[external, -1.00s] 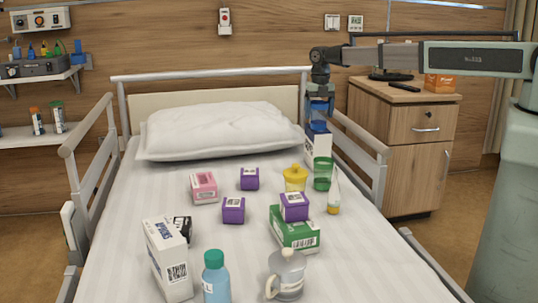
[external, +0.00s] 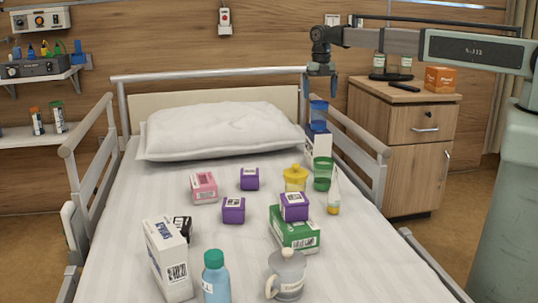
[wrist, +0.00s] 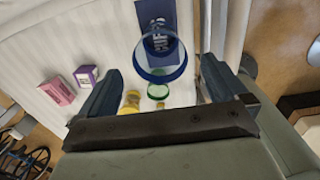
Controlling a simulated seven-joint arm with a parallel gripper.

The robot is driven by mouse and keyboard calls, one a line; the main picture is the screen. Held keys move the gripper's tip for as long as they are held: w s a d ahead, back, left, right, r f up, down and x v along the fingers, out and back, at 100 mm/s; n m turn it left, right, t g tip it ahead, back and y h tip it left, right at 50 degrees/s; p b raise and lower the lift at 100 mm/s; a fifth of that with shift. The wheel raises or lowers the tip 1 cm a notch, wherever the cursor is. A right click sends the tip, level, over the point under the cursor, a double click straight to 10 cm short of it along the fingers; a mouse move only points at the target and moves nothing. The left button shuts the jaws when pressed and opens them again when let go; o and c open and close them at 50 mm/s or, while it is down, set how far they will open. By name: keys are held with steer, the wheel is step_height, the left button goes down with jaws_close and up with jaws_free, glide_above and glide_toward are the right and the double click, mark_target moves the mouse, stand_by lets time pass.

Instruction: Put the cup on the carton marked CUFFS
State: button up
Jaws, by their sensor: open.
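The blue see-through cup (external: 318,115) stands upright on the blue-and-white carton (external: 313,149) near the head of the bed, by the right rail. In the wrist view the cup (wrist: 163,73) is a blue ring over the carton's blue face (wrist: 155,17), whose pale lettering appears to read CUFFS. My gripper (external: 320,92) is open and empty, just above the cup and apart from it. In the wrist view its fingers (wrist: 160,66) are spread to either side of the cup. The carton's lower part is partly hidden by a green cup.
The green cup (external: 322,182), a yellow lidded pot (external: 295,178) and a small bottle (external: 333,197) stand close in front of the carton. A purple box (external: 294,207) sits on a green carton (external: 299,235). The right rail (external: 360,140) is close beside.

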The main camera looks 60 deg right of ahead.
steer(key=shift+r, duration=2.4)
